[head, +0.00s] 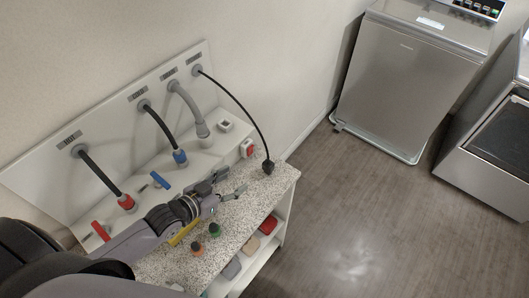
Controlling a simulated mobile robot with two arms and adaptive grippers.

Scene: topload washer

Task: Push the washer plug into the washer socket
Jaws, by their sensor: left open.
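The black plug (268,167) rests on the speckled counter near its right end, at the end of a thin black cable (243,109) from the wall panel. Behind it, low on the panel, are a white socket-like box (225,126) and a white box with a red face (247,149). I cannot tell from the small labels which is the washer socket. My left gripper (231,183) is open and empty over the counter, left of the plug and apart from it. My right gripper is not in view.
Thicker hoses with red (126,202), blue (180,156) and grey (202,129) ends hang left of the cable. Small orange and green-topped items (214,230) stand on the counter (260,192). A shelf with coloured items is below. A grey washer (406,83) stands at the back right; the floor between is clear.

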